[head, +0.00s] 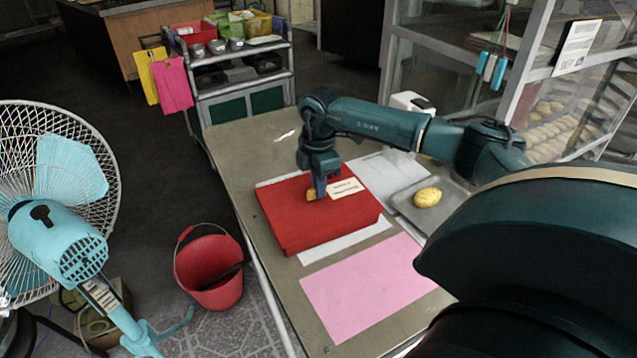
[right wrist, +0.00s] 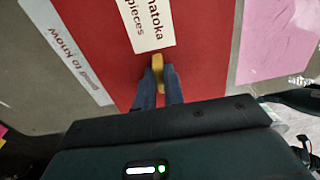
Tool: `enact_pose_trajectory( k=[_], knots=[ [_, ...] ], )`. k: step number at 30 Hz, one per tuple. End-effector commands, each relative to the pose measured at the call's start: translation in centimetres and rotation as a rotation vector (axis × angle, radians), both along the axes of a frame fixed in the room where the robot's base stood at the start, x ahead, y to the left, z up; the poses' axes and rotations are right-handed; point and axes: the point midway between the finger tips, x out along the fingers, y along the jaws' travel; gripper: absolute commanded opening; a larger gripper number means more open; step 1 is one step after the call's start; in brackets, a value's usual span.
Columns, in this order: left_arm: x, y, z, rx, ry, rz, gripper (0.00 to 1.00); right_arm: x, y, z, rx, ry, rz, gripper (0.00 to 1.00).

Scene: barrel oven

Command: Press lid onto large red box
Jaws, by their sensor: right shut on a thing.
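The large red box (head: 298,228) lies on the table, with a flat red top that I take to be its lid (right wrist: 205,55). I cannot make out a seam between lid and box. A white printed label (right wrist: 146,22) is on the top, and it also shows in the head view (head: 346,188). My right gripper (head: 313,193) points down over the top. Its fingers are shut on a small yellow piece (right wrist: 157,67) at the red surface, next to the label. Whether that piece is fixed to the lid is unclear. My left gripper is not in view.
A pink sheet (head: 365,287) and white papers (head: 385,178) lie around the box. A grey tray (head: 405,203) with a yellow loaf (head: 427,197) is to its right. A red bucket (head: 210,272) and a fan (head: 60,235) stand left of the table (head: 245,150).

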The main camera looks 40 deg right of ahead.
Motion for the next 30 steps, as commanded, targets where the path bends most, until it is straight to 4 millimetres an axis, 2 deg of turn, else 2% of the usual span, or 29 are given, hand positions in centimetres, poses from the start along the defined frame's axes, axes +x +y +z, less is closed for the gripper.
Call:
enact_pose_trajectory(
  k=[30],
  knots=[
    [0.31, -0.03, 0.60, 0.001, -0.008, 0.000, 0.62, -0.14, -0.41, 0.05, 0.000, 0.000, 0.000, 0.00]
  ],
)
